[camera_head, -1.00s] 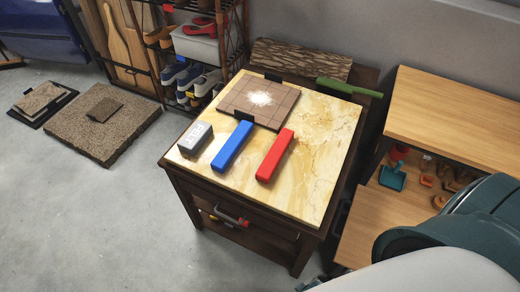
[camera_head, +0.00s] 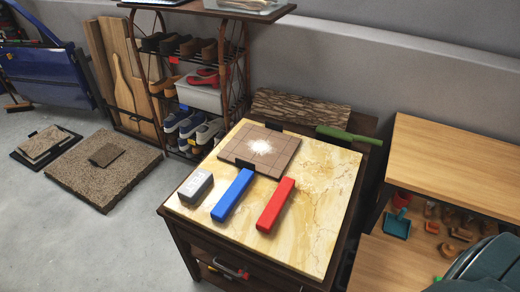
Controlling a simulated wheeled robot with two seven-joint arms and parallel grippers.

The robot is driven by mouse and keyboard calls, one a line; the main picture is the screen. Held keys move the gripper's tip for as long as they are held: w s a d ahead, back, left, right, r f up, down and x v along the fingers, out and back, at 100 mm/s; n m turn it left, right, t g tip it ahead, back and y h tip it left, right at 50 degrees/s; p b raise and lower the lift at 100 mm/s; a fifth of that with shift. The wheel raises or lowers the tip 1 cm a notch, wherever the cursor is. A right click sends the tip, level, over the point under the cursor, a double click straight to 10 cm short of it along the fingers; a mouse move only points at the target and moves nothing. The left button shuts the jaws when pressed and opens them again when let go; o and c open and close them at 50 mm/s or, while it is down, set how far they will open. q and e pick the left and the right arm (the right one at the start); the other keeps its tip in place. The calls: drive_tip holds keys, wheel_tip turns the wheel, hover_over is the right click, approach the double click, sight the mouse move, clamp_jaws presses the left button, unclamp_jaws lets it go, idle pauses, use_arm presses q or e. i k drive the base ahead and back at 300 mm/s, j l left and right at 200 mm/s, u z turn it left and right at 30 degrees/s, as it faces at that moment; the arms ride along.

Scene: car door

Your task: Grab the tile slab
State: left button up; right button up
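A square brown tile slab (camera_head: 271,158) with grid lines and a white powdery patch in its middle lies flat on a marble-topped table (camera_head: 325,190). A black clip-like piece (camera_head: 244,165) sits at its front edge and another (camera_head: 274,127) at its back edge. Neither of my grippers is in view. Only a dark green rounded part, likely of my arm, shows at the lower right corner.
A grey block (camera_head: 196,186), a blue bar (camera_head: 232,194) and a red bar (camera_head: 276,204) lie in front of the slab. A bark-like board (camera_head: 299,107) and a green-handled tool (camera_head: 348,135) are behind. A shoe rack (camera_head: 205,90) stands back left, a wooden bench (camera_head: 460,155) right. Stone slabs (camera_head: 125,185) lie on the floor.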

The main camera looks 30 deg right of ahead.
sight(268, 152)
drive_tip(key=i+j+u, duration=0.25)
drive_tip(key=j, duration=0.25)
drive_tip(key=i+j+u, duration=0.4)
drive_tip(key=i, duration=0.35)
drive_tip(key=i+j, duration=0.3)
drive_tip(key=i+j+u, duration=0.15)
drive_tip(key=i, duration=0.4)
drive_tip(key=i+l+z, duration=0.1)
drive_tip(key=i+z, duration=0.8)
drive_tip(key=i+j+z, duration=0.25)
drive_tip(key=z, duration=0.2)
drive_tip(key=i+z, duration=0.2)
drive_tip(key=z, duration=0.2)
drive_tip(key=i+z, duration=0.2)
drive_tip(key=z, duration=0.2)
drive_tip(key=i+j+z, duration=0.15)
drive_tip(key=z, duration=0.25)
drive_tip(key=i+j+z, duration=0.2)
drive_tip(key=z, duration=0.2)
drive_tip(key=i+j+z, duration=0.25)
drive_tip(key=z, duration=0.15)
drive_tip(key=i+j+z, duration=0.3)
drive_tip(key=z, duration=0.15)
drive_tip(key=i+j+z, duration=0.25)
drive_tip(key=j+z, duration=0.15)
drive_tip(key=i+j+z, duration=0.1)
drive_tip(key=j+z, duration=0.1)
drive_tip(key=j, duration=0.25)
